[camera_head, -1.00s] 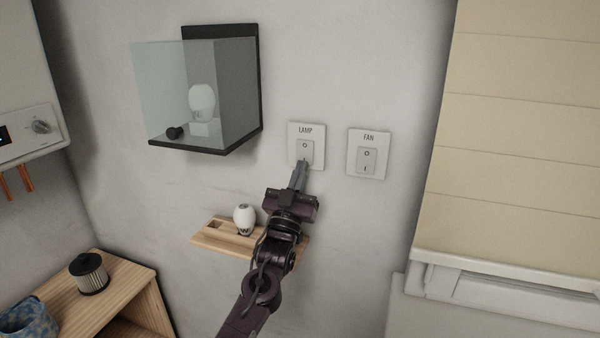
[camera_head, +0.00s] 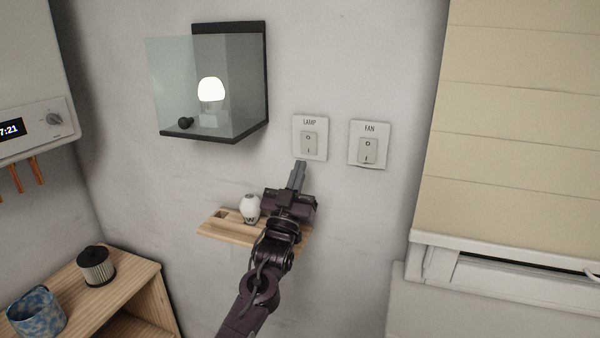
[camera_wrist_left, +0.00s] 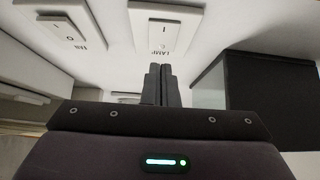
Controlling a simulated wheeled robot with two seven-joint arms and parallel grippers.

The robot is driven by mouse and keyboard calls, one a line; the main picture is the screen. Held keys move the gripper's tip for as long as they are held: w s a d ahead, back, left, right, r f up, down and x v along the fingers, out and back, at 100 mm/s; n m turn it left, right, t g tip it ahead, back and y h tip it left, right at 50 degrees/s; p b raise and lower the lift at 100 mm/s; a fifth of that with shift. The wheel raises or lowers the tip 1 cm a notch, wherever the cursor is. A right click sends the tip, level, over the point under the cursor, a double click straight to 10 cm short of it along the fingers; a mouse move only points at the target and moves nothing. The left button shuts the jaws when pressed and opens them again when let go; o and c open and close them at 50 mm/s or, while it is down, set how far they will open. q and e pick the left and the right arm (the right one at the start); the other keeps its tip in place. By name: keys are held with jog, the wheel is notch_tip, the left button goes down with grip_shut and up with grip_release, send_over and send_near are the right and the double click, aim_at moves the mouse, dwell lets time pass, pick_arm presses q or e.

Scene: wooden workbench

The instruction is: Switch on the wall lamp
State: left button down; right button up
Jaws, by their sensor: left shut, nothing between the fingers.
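The wall lamp (camera_head: 211,89) glows white inside a glass-fronted box (camera_head: 250,85) on the wall. The switch plate marked LAMP (camera_head: 310,138) is to the right of the box, with its rocker showing both marks. It also shows in the left wrist view (camera_wrist_left: 165,27). My left gripper (camera_head: 299,166) is shut and empty. Its fingertips are just below the LAMP plate and look apart from the rocker. In the left wrist view its closed fingers (camera_wrist_left: 161,84) point toward the plate. My right gripper is not in view.
The FAN switch (camera_head: 368,145) is right of the LAMP plate. A small wooden shelf (camera_head: 211,228) with a white bulb (camera_head: 250,209) is beside my left wrist. A wooden cabinet (camera_head: 130,284) holds a dark-topped canister (camera_head: 96,267) and a blue patterned cup (camera_head: 36,314). A blind (camera_head: 520,130) hangs at right.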

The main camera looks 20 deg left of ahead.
pick_arm(q)
jog(key=s+f+b, duration=0.2)
jog(key=s+f, duration=0.3)
jog(key=f, duration=0.3)
jog(key=shift+b, duration=0.3)
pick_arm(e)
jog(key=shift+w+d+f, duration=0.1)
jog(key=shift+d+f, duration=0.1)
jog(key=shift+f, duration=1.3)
pick_arm(q)
jog(key=shift+a, duration=0.15)
